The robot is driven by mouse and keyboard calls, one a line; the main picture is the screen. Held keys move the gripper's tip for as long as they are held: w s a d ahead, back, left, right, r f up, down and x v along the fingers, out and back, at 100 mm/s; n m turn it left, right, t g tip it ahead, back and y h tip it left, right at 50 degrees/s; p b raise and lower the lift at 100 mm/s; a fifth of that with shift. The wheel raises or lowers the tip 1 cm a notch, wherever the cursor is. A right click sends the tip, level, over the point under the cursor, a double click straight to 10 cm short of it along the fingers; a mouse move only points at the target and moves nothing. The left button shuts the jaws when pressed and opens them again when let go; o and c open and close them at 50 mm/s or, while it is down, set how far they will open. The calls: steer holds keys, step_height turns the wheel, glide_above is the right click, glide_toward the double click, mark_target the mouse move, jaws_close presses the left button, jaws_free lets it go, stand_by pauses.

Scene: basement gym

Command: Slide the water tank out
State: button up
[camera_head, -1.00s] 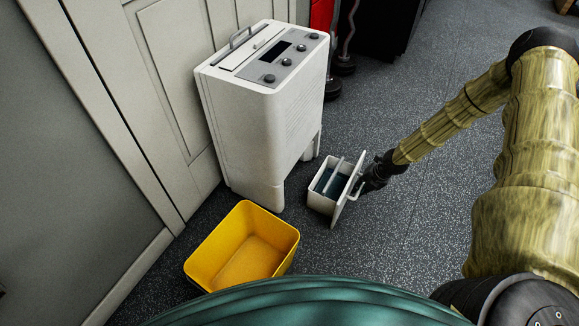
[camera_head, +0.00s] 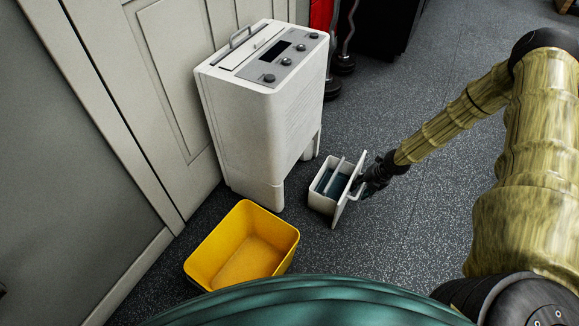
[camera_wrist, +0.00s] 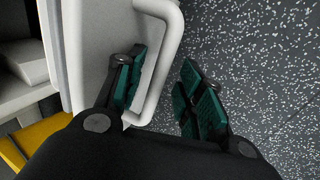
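The water tank (camera_head: 322,201) is a small white open-topped box with a dark bluish inside, a divider and a taller front panel (camera_head: 350,192). It stands on the floor to the right of the white dehumidifier (camera_head: 262,120), clear of its housing. A white handle (camera_wrist: 172,60) sticks out from the panel. My gripper (camera_head: 364,186) is at this handle. In the wrist view my gripper (camera_wrist: 162,92) has its green-padded fingers spread, with the handle bar between them. The left finger is by the handle's opening, the right one apart from the bar.
A yellow bin (camera_head: 243,248) stands on the floor in front of the dehumidifier, left of the tank. A panelled wall (camera_head: 165,85) is behind at left. Dark weights (camera_head: 343,65) stand at the back. The speckled floor right of the tank is open.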

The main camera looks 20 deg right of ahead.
steer(key=shift+d+r+p, duration=0.1)
steer(key=shift+r+p, duration=0.55)
steer(key=shift+r, duration=0.05)
steer(key=p+v, duration=0.6)
steer(key=v, duration=0.1)
steer(key=shift+s+r+p, duration=0.2)
steer(key=shift+r+p, duration=0.05)
steer(key=shift+p, duration=0.05)
steer(key=shift+d, duration=0.1)
stand_by(0.4)
